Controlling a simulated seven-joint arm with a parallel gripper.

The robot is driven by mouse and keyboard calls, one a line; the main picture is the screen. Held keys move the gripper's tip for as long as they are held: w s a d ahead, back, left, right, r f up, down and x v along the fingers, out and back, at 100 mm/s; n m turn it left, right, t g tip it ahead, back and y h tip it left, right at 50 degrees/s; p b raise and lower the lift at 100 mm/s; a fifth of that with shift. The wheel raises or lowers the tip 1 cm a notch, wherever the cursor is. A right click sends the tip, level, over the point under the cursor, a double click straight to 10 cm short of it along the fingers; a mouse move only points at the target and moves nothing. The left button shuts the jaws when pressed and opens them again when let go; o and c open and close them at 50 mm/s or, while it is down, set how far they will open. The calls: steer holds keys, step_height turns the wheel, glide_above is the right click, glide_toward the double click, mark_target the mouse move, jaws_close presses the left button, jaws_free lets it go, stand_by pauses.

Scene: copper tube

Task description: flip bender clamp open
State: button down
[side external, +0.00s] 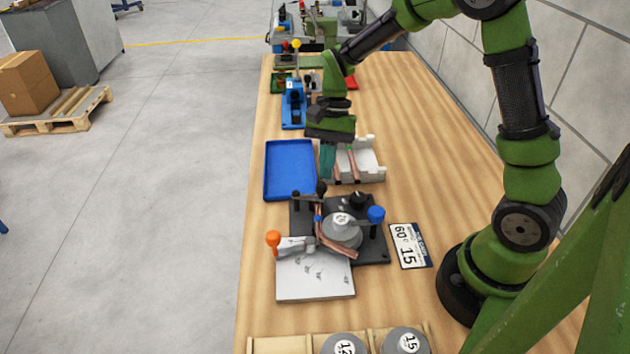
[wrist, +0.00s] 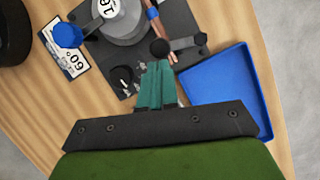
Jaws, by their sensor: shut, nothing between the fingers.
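The tube bender is a black plate (side external: 375,250) with a grey round die (side external: 342,231), a blue knob (side external: 376,214) and an orange-knobbed handle (side external: 273,238). A copper tube (side external: 338,247) lies in it beside the die. A black ball knob (side external: 321,187) stands at the bender's far edge; it also shows in the wrist view (wrist: 160,48). I cannot tell whether the clamp is open or shut. My gripper (side external: 327,172) is shut and empty, its teal fingers pointing down beyond the bender. In the wrist view the fingertips (wrist: 157,70) appear just short of the black knob; contact is unclear.
A blue tray (side external: 268,190) lies left of my fingers. A white rack (side external: 372,165) with copper tubes stands close on the right. A number card (side external: 410,246) lies right of the bender. Wooden rails with grey dies (side external: 404,341) are in front. Bare tabletop lies at right.

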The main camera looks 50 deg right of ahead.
mark_target(321, 187)
steer(key=s+a+m+t, duration=0.1)
steer(key=a+m, duration=0.1)
steer(key=m, duration=0.1)
steer(key=s+a+m+t, duration=0.1)
steer(key=a+m+t, duration=0.1)
steer(key=m, duration=0.2)
steer(key=s+a+m+t, duration=0.1)
steer(key=m, duration=0.3)
steer(key=shift+s+a, duration=0.2)
steer(key=shift+a, duration=0.2)
steer(key=shift+a+m, duration=0.2)
steer(key=shift+m, duration=0.2)
steer(key=shift+w+a, duration=0.15)
steer(key=shift+a, duration=0.65)
